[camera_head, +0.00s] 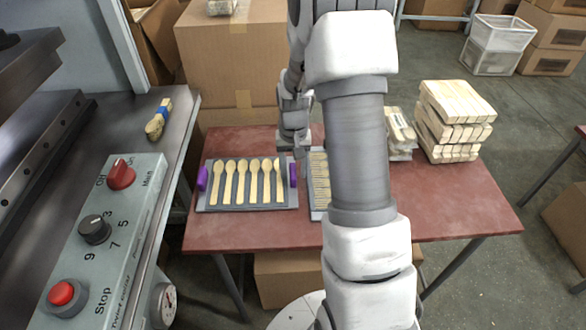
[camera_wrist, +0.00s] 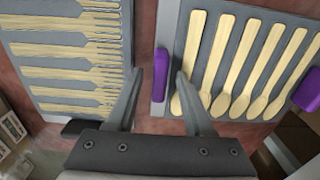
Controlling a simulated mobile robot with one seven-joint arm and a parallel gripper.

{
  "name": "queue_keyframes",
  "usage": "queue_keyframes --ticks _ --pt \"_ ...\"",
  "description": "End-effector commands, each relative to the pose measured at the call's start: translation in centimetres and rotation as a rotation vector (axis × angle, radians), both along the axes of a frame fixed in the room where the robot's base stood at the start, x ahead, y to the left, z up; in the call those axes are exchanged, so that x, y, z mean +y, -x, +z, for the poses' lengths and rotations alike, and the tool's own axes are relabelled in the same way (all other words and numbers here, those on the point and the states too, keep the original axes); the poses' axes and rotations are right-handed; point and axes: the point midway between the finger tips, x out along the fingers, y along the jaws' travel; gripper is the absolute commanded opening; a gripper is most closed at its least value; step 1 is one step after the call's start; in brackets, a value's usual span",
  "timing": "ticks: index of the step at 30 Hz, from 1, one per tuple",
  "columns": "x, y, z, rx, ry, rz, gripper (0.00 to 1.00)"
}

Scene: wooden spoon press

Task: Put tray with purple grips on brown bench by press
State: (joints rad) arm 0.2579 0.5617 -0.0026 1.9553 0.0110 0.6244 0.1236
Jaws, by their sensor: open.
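The tray with purple grips (camera_head: 247,207) lies on the reddish-brown bench (camera_head: 450,200), toward its left end. It is grey and holds a row of wooden spoons, with a purple grip at its left and right ends. It also shows at the right of the wrist view (camera_wrist: 182,70). My gripper (camera_wrist: 158,75) is open, its fingers pointing down around the near purple grip (camera_wrist: 161,68), which shows between them. I cannot tell whether the fingers touch it. In the head view my gripper (camera_head: 298,150) is above the tray's right end.
A second grey tray (camera_head: 316,212) with wooden forks lies right beside it, partly hidden by my arm. Stacks of wooden pieces (camera_head: 452,120) stand at the bench's right. The press's metal table (camera_head: 150,105) with a control panel (camera_head: 105,230) is at left. Cardboard boxes (camera_head: 235,55) stand behind.

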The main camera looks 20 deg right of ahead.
Motion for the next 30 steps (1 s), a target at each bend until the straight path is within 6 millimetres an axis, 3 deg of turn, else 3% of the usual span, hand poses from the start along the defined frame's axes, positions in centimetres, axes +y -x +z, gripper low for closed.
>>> queue_keyframes --ticks 15,22,26,30 --pt "-0.1 -0.1 10.1 -0.004 0.002 0.0 0.52" --pt "0.0 0.1 12.2 -0.005 0.001 0.003 0.52" --pt "0.9 0.8 14.4 -0.035 0.008 0.025 0.52" --pt "2.9 2.8 18.2 -0.098 0.022 0.074 0.52"
